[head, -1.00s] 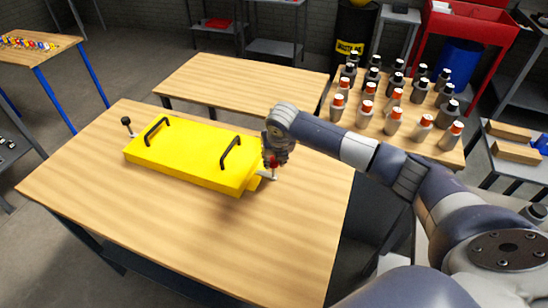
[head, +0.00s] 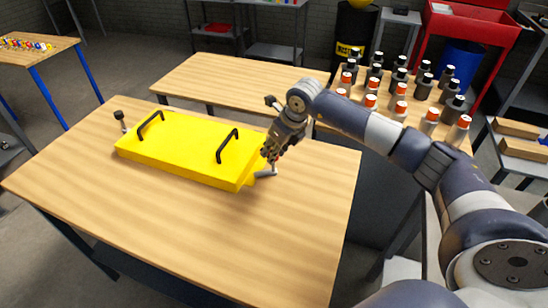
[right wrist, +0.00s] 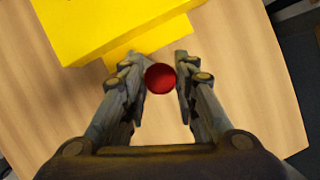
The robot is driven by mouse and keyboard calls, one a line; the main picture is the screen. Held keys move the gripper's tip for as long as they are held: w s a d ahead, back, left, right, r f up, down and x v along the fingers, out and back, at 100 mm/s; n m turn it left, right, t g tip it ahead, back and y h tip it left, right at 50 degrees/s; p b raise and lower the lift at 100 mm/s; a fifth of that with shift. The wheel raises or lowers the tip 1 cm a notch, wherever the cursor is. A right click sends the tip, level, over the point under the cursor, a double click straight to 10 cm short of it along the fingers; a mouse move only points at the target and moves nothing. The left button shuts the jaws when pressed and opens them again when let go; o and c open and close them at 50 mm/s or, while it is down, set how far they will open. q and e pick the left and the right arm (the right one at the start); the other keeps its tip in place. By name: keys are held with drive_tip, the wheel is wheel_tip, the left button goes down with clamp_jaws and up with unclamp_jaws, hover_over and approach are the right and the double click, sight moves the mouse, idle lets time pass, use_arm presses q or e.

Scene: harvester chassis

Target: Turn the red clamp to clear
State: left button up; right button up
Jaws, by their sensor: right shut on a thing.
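A yellow chassis panel (head: 185,152) with two black handles lies on the wooden table. The red clamp is at its right end: its grey metal part (head: 266,173) shows in the head view, and its round red knob (right wrist: 160,78) shows in the right wrist view. My right gripper (head: 270,154) is at this clamp, tilted, with its wrist to the upper right. In the right wrist view my right gripper (right wrist: 158,68) has its fingers on both sides of the red knob, shut on it. In the head view the gripper hides the knob. My left gripper is not in view.
A black-knobbed clamp (head: 120,118) stands at the panel's left end. The front of the table (head: 200,230) is clear. Behind are an empty wooden table (head: 235,85) and, to the right, a table crowded with red- and black-topped bottles (head: 398,95).

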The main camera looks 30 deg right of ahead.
drive_tip(key=n+y+b, duration=0.1)
drive_tip(key=n, duration=0.1)
drive_tip(key=n+g+y+b, duration=0.1)
drive_tip(key=n+b, duration=0.1)
drive_tip(key=n, duration=0.1)
drive_tip(key=shift+w+d+n+b, duration=0.1)
drive_tip(key=shift+w+n+b, duration=0.05)
drive_tip(key=shift+n+b, duration=0.15)
drive_tip(key=n+g+b, duration=0.1)
drive_tip(key=n, duration=0.1)
drive_tip(key=shift+n+y, duration=0.3)
drive_tip(key=shift+w+d+r+n+g+b, duration=0.1)
drive_tip(key=shift+n+g+b, duration=0.2)
drive_tip(key=shift+n, duration=0.45)
drive_tip(key=shift+r+n+g+b, duration=0.1)
drive_tip(key=shift+n+g+b, duration=0.2)
drive_tip(key=shift+n, duration=0.45)
drive_tip(key=o, duration=1)
drive_tip(key=shift+o, duration=0.3)
drive_tip(key=shift+f, duration=0.1)
drive_tip(key=v, duration=1.2)
drive_tip(key=shift+d, duration=0.2)
